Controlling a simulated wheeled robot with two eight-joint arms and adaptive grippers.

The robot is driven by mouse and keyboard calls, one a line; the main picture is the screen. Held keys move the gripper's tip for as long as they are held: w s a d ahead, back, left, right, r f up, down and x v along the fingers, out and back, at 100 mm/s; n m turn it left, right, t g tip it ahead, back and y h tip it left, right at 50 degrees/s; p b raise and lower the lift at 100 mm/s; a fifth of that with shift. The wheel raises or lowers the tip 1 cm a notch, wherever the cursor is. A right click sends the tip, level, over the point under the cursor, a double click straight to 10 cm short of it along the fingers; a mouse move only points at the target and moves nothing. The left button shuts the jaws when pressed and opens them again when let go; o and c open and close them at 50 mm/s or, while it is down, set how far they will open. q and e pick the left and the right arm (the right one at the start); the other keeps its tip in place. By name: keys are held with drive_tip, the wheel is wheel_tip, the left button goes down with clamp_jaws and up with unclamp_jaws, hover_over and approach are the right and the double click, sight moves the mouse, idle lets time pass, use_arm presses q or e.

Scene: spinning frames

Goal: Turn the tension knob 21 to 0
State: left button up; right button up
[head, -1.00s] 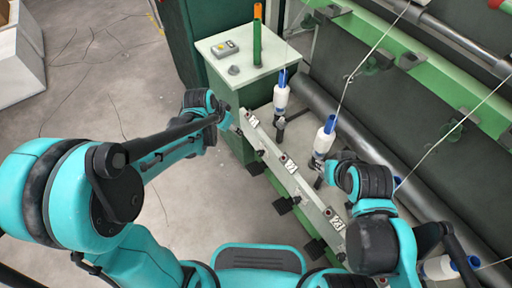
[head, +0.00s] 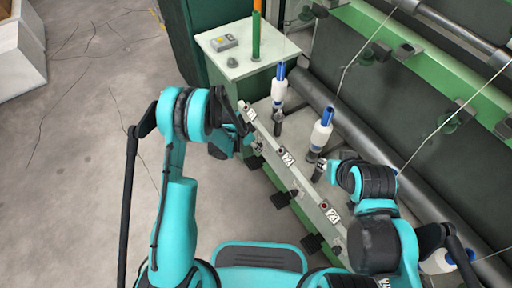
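A pale rail (head: 306,180) runs diagonally in front of the bobbins and carries white number labels: one at its far end (head: 250,113), one in the middle (head: 287,158) and one nearer me (head: 332,214). Small dark knobs sit by the labels. The digits are too small to read surely, so I cannot tell which knob is 21 or its setting. My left gripper (head: 242,122) is at the rail's far end, close to the far label; its fingers are dark and partly hidden by the wrist. My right gripper (head: 319,171) is beside the middle stretch of rail, near a bobbin's base.
White bobbins with blue tops stand behind the rail, one far (head: 279,92) and one nearer (head: 321,132). Threads run up from the bobbins. A green cabinet (head: 250,62) with a grey box (head: 224,42) stands at the back. Black pedals (head: 280,200) jut below the rail. Floor at left is clear.

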use_arm(q)
drive_tip(key=shift+x, duration=1.05)
clamp_jaws()
drive_tip(key=shift+w+g, duration=0.1)
drive_tip(key=shift+g, duration=0.2)
drive_tip(key=shift+w+a+f+n+g+h, duration=0.1)
drive_tip(key=shift+n+g+h, duration=0.15)
drive_tip(key=shift+g+h, duration=0.45)
drive_tip(key=shift+w+a+r+n+g+h, duration=0.1)
drive_tip(key=shift+w+n+g+h, duration=0.1)
drive_tip(key=shift+g+h, duration=0.5)
drive_tip(key=shift+w+a+f+n+g+h, duration=0.1)
drive_tip(key=shift+n+g+h, duration=0.15)
drive_tip(key=shift+g+h, duration=0.45)
drive_tip(key=shift+s, duration=0.1)
